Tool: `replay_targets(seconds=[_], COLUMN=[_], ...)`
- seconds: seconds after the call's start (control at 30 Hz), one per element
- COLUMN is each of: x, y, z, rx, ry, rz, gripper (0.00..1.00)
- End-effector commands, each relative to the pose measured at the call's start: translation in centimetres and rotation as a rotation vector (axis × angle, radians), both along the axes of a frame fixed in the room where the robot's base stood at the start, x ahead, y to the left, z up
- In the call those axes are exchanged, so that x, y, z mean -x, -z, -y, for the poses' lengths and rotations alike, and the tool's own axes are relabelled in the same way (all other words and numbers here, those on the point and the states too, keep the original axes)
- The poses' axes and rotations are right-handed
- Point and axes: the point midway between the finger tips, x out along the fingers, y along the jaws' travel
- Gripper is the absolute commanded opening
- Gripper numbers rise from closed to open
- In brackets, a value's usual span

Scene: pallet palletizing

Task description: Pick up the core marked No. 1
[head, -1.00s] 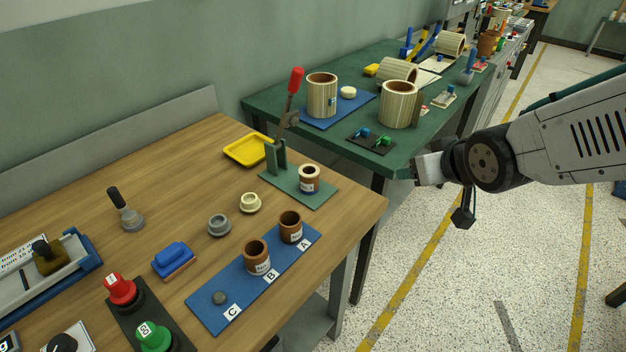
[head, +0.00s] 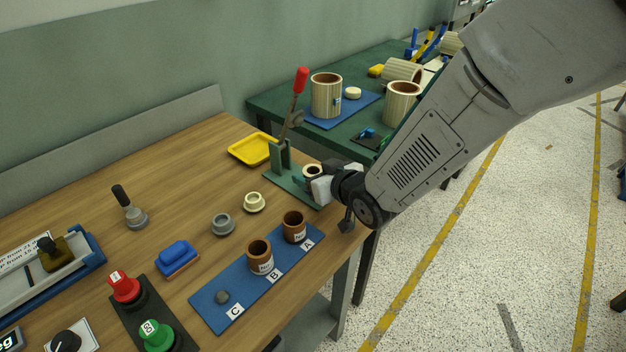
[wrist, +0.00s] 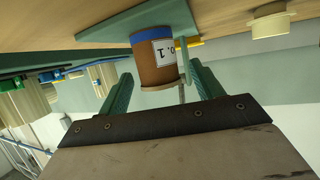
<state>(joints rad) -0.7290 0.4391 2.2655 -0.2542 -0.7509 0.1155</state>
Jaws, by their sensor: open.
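The core marked No. 1 (wrist: 155,60) is a brown cylinder with a pale rim and a white label. It stands on the green base of the lever press, at the right part of the wooden table. In the head view its pale top (head: 312,170) shows and the rest is partly hidden by my gripper (head: 318,186). In the wrist view my gripper (wrist: 158,92) is open, with green fingers pointing at the core. The core lies between and just ahead of the fingertips; whether either finger touches it I cannot tell.
The press (head: 282,155) with its red-tipped lever stands left of the core. A blue mat (head: 212,308) marked A, B, C holds two brown cores (head: 260,257) and a small grey piece. Cream (head: 254,201) and grey (head: 222,224) flanged pieces and a yellow tray (head: 247,148) are nearby.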

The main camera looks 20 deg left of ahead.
Motion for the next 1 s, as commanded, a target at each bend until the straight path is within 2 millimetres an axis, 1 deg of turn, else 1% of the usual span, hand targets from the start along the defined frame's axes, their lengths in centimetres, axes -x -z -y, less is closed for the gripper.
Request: replay_targets(seconds=[0.03,0.13,0.33,0.37,0.4,0.47,0.5,0.53,0.57,0.6,0.87,1.0], x=[-0.30,-0.64,-0.69,-0.69,-0.69,-0.68,-0.68,-0.69,-0.68,-0.69,-0.69,-0.71], y=[0.26,0.43,0.43,0.43,0.43,0.43,0.43,0.43,0.43,0.41,0.30,-0.41], z=[-0.47,-0.89,-0.92,-0.92,-0.91,-0.90,-0.90,-0.90,-0.90,-0.89,-0.90,-0.91], rx=[0.001,0.000,0.000,0.000,0.000,0.000,0.000,0.000,0.000,0.000,-0.001,-0.002], ry=[-0.001,0.000,0.000,0.000,0.000,0.000,0.000,0.000,0.000,0.000,0.001,0.001], rz=[-0.001,0.000,0.000,0.000,0.000,0.000,0.000,0.000,0.000,0.000,0.001,0.002], gripper=[0.66,0.66,0.66,0.63,0.52,0.35,0.24,0.18,0.18,0.15,0.15,0.15])
